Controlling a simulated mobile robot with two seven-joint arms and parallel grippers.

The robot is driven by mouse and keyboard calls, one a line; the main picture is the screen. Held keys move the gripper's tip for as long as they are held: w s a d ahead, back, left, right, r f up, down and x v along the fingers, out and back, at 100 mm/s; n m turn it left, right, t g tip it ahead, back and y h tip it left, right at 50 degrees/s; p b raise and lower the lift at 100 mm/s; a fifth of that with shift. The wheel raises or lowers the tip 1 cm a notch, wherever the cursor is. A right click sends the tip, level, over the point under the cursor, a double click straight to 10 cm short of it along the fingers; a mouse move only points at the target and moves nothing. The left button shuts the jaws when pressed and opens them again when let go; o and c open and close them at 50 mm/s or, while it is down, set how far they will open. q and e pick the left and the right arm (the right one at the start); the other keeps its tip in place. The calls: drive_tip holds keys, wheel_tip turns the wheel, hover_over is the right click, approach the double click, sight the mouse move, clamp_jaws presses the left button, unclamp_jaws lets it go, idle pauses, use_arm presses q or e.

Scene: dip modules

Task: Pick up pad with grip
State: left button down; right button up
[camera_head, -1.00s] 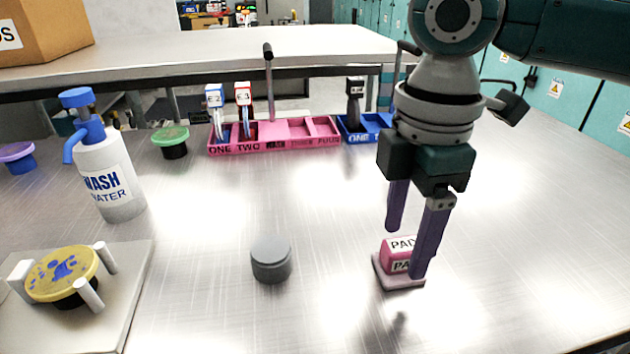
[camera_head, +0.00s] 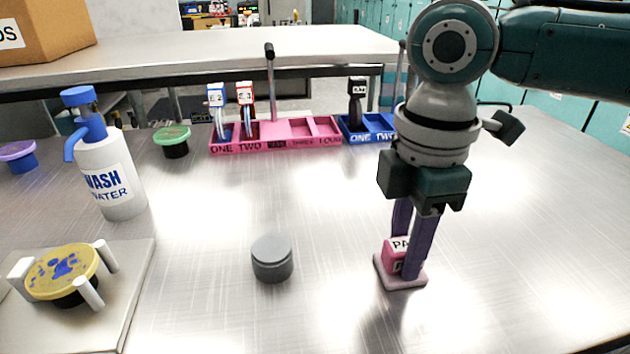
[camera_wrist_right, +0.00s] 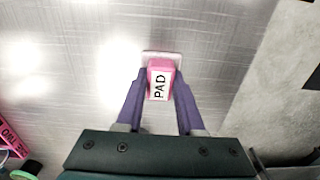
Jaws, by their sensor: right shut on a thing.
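The pad is a pink block labelled PAD (camera_head: 391,254) on a wider pale pink base (camera_head: 403,282). It stands upright on the metal table at the right in the head view. My right gripper (camera_head: 408,268) points down with its purple fingers shut on the sides of the block. In the right wrist view, the pad's labelled top (camera_wrist_right: 160,84) shows between the two fingertips (camera_wrist_right: 160,76). The base appears to rest on the table. My left gripper is not in view.
A grey round weight (camera_head: 272,259) stands left of the pad. A wash bottle (camera_head: 108,172), a plate with a yellow-lidded dish (camera_head: 125,310) and a green-lidded jar (camera_head: 172,137) are further left. A pink rack (camera_head: 277,145) and a blue rack (camera_head: 372,134) stand behind.

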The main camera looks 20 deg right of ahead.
sight(406, 244)
clamp_jaws()
drive_tip(key=shift+r, duration=0.15)
drive_tip(key=shift+r, duration=0.25)
wheel_tip(406, 244, up, 19)
drive_tip(key=p, duration=0.3)
drive_tip(key=shift+r, duration=0.15)
